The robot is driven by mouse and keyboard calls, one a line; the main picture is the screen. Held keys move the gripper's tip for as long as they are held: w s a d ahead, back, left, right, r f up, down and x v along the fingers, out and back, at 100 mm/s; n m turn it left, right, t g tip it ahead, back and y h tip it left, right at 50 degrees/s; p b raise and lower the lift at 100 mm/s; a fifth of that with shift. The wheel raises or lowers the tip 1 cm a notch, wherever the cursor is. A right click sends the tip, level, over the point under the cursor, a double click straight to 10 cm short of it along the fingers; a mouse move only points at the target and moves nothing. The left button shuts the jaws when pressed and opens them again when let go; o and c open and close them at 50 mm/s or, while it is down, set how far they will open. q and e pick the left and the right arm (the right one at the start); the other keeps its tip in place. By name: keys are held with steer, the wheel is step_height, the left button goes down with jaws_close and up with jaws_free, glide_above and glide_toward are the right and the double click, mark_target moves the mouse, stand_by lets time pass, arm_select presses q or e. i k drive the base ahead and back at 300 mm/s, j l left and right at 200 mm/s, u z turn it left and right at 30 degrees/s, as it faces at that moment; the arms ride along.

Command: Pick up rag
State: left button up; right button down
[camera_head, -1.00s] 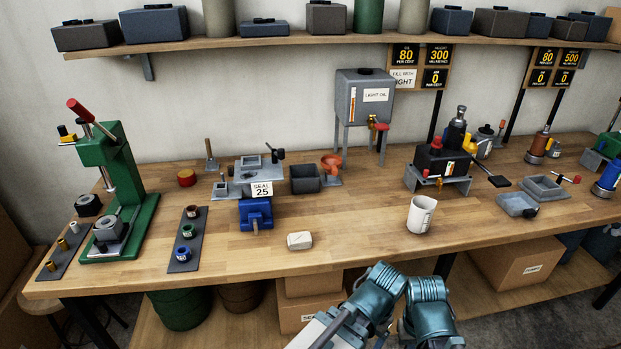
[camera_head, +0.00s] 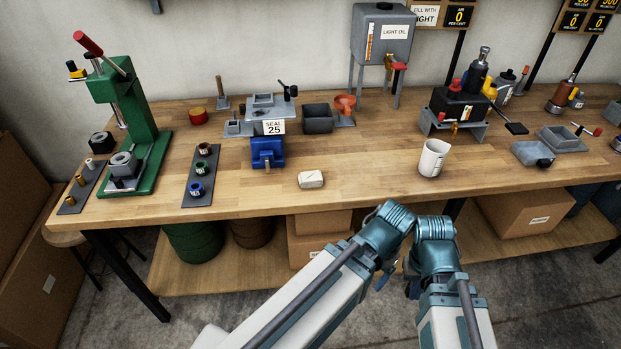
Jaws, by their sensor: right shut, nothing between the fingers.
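The rag (camera_head: 311,179) appears as a small off-white, folded, block-like bundle. It lies flat on the wooden workbench (camera_head: 370,195), near the front edge, just right of the blue block with the "SEAL 25" card. Teal joints and white links of my arm (camera_head: 388,232) show at bottom centre, in front of the bench and right of the rag. My right gripper is shut and empty, apart from the rag; its fingers are hard to make out among the links. My left gripper is not in view.
A white cup (camera_head: 433,158) stands right of the rag. The blue block (camera_head: 267,152) and a dark strip with several small rings (camera_head: 201,175) are to its left. A green press (camera_head: 135,120) stands at far left. Bench top between rag and cup is clear.

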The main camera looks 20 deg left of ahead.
mark_target(309, 180)
steer(key=k+j, duration=0.1)
steer(key=j, duration=0.4)
steer(key=j+z, duration=0.1)
steer(key=j, duration=0.45)
steer(key=k+j, duration=0.15)
steer(key=j, duration=0.35)
